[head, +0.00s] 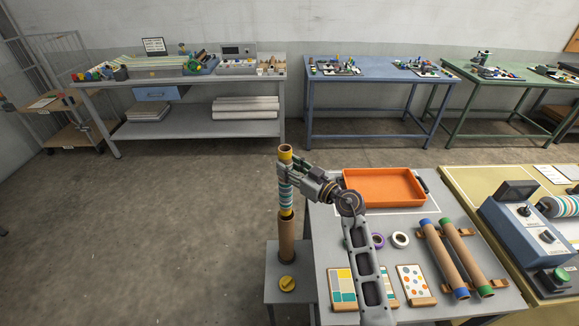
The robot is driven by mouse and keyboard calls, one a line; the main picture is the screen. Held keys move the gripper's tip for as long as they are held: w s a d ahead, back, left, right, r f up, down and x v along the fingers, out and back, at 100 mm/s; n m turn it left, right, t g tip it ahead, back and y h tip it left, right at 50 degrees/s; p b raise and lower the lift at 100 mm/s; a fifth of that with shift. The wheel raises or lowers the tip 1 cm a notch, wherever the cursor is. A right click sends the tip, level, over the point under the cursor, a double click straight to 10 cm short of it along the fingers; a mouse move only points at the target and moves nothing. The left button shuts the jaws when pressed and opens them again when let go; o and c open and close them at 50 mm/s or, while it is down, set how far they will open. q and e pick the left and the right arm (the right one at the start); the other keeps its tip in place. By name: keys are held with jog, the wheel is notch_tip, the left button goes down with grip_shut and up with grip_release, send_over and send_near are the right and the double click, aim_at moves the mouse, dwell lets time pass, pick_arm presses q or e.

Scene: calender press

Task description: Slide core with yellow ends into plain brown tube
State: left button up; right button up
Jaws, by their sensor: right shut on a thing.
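The core with yellow ends (285,153) stands upright, with a striped teal and white wrap around its middle. My right gripper (287,174) comes from the right and is shut on the core's upper half. The plain brown tube (286,241) stands upright on a small grey stand (276,262), directly under the core. The core's lower yellow end is at the tube's top and looks in line with it. I cannot tell whether that end is inside the tube or just above it. My left gripper is not in view.
A grey table on the right holds an orange tray (385,186), tape rolls (400,239), pattern cards (415,285), a blue-ended tube (443,258) and a green-ended tube (466,256). Floor left of the stand is clear.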

aim_at(290, 192)
jog(key=shift+f+p, duration=0.3)
jog(key=shift+f, duration=1.45)
jog(key=shift+f+b, duration=0.6)
jog(key=shift+f, duration=3.4)
dwell(0.4)
jog(key=o, duration=1.1)
jog(key=shift+r, duration=0.15)
